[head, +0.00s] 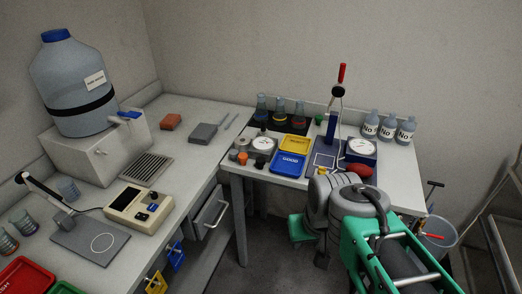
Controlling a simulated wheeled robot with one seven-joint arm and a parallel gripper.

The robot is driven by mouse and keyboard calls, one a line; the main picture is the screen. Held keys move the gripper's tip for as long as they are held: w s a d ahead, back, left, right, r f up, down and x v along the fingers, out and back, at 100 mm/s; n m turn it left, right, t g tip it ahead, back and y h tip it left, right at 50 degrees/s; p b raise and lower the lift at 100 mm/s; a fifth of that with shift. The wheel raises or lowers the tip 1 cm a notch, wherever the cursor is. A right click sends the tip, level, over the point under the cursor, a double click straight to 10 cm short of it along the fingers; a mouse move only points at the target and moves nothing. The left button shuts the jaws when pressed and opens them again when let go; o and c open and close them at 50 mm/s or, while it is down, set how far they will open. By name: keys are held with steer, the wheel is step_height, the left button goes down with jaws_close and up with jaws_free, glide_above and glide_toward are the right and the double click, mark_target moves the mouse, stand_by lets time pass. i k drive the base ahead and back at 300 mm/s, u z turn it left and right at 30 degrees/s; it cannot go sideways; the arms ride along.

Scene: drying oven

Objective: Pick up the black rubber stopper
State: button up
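A small black object that looks like the rubber stopper (260,162) lies near the front left edge of the far table, in front of a white-faced dial instrument (263,145). It is small and dark here, so its shape is hard to make out. My grey and green arm fills the lower right, in front of the table and to the right of the stopper. The end of my arm (321,259) is a dark shape below the table's front edge, apart from the stopper. Its fingers cannot be made out.
Beside the stopper are small orange pieces (234,155), a yellow tray (292,145) and a blue tray (287,164). Flasks (262,108) stand behind. A blue stand (331,130), a second dial (361,147) and bottles (405,131) are to the right. The left bench (200,155) has some clear surface.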

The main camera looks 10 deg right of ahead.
mark_target(260, 161)
steer(key=u, duration=0.35)
steer(key=i, duration=0.75)
steer(key=u, duration=1.1)
steer(key=i, duration=0.4)
steer(key=u, duration=0.4)
